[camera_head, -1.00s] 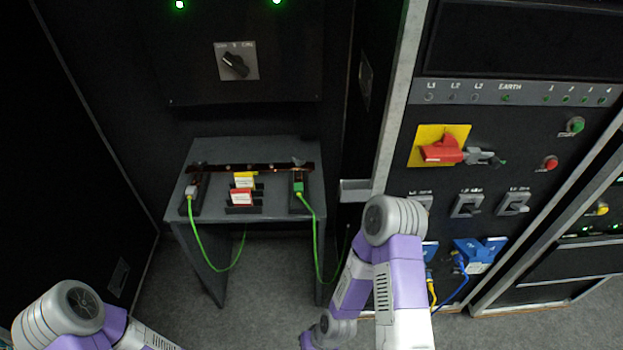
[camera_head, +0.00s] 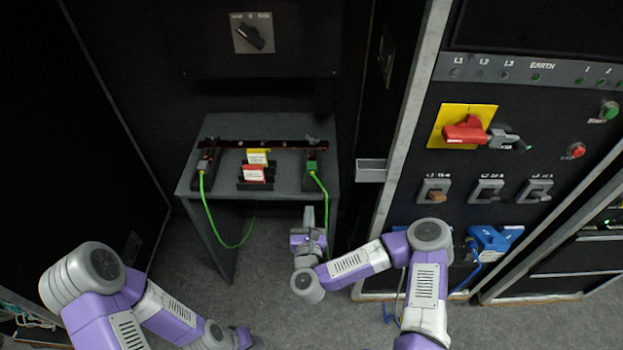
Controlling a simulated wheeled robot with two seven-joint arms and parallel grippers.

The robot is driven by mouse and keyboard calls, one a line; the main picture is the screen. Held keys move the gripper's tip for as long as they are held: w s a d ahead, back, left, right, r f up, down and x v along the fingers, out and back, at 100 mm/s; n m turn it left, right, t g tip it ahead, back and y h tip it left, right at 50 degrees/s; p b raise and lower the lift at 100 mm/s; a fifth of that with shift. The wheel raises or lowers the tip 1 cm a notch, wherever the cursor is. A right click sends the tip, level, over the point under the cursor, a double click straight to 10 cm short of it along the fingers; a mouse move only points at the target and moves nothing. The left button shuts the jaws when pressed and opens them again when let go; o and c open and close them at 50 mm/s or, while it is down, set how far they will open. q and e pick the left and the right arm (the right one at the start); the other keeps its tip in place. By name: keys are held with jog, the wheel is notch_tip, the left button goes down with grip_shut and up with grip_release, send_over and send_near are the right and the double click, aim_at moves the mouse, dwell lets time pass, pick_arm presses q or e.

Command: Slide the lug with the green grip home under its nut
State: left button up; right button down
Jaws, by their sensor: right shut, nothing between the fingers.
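The lug with the green grip (camera_head: 312,166) is at the right end of the small dark table (camera_head: 225,130), with a green cable (camera_head: 322,196) hanging from it. The dark copper-coloured bar (camera_head: 225,143) runs across the table above it. The nut by the lug is too small to make out, so I cannot tell how far under it the lug sits. My right gripper (camera_head: 309,217) is shut and empty just in front of the table's front edge, below the lug and apart from it. My left arm is low at the left; its fingers do not show.
A second lug (camera_head: 202,166) with its own green cable is at the bar's left end. A yellow card (camera_head: 258,157) and a red-and-white card (camera_head: 253,174) stand between the lugs. A switch panel (camera_head: 470,165) with a red handle stands at the right.

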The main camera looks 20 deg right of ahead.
aim_at(312, 171)
pick_arm(q)
notch_tip(312, 171, down, 2)
jog(key=shift+f+b, duration=0.2)
jog(key=shift+b, duration=0.95)
pick_arm(e)
jog(key=shift+m, duration=0.3)
jog(key=x, duration=1.4)
jog(key=shift+d+r, duration=0.1)
jog(key=shift+d, duration=0.1)
